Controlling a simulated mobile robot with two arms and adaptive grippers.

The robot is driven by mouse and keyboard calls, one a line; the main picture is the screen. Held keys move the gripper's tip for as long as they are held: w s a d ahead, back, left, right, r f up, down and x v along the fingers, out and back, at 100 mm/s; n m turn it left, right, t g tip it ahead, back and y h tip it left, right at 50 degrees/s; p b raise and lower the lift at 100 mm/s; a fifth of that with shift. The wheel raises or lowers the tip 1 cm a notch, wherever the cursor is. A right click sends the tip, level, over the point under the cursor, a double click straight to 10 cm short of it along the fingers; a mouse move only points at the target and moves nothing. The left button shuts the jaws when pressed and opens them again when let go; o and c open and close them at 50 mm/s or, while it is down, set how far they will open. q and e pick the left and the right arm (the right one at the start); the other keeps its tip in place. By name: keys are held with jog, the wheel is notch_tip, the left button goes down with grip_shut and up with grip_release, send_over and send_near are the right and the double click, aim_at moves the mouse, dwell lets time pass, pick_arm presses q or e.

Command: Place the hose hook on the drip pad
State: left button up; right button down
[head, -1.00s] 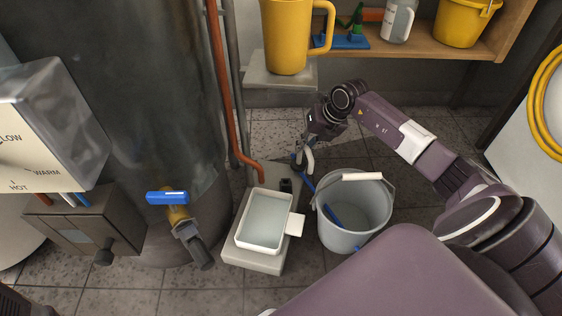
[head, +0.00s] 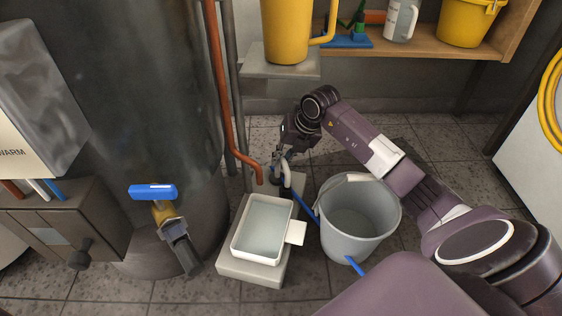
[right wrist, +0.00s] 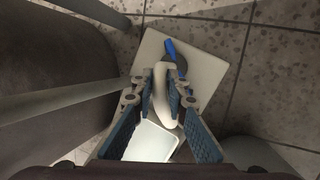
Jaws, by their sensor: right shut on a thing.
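The hose hook (head: 286,176) is a pale, curved piece hanging from my right gripper (head: 281,160). In the right wrist view, the fingers of my right gripper (right wrist: 162,84) are closed around the hook (right wrist: 162,98), above the pale grey slab (right wrist: 205,62). I cannot tell whether the hook touches the slab. My left gripper is not in view.
An orange pipe (head: 222,90) and a dark tank (head: 130,100) are left. A yellow jug (head: 285,30) stands behind.

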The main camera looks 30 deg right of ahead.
jog(key=c, duration=1.9)
grip_release()
jog(key=p+v, duration=0.7)
jog(key=v, duration=0.5)
